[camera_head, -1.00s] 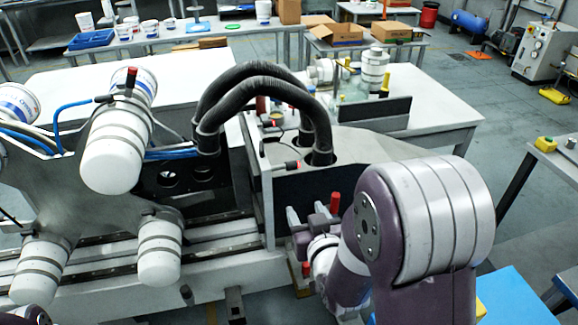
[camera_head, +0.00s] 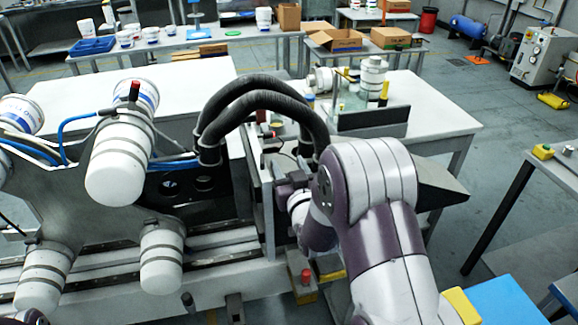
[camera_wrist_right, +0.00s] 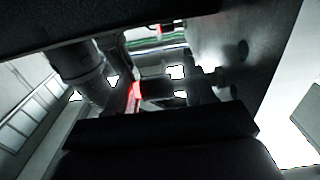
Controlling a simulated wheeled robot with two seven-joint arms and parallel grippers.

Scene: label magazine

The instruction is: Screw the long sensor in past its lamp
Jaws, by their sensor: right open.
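My right gripper (camera_head: 288,184) is at the side plate of the grey machine (camera_head: 258,185). It is partly hidden by my own wrist and forearm. In the right wrist view my open jaws (camera_wrist_right: 160,82) show as a dark finger above and a dark block below. Between them, a dark stubby cylinder (camera_wrist_right: 163,88), possibly the long sensor, stands beside a red glowing lamp (camera_wrist_right: 135,92). The picture is dark, and I cannot tell whether a finger touches the cylinder. My left gripper is not in view.
Two thick black hoses (camera_head: 262,88) arch over the machine close to my right arm. A star wheel with white cylinders (camera_head: 118,165) stands left. A red button box (camera_head: 305,277) is below my arm. A table (camera_head: 420,105) with a glass-like fixture stands behind.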

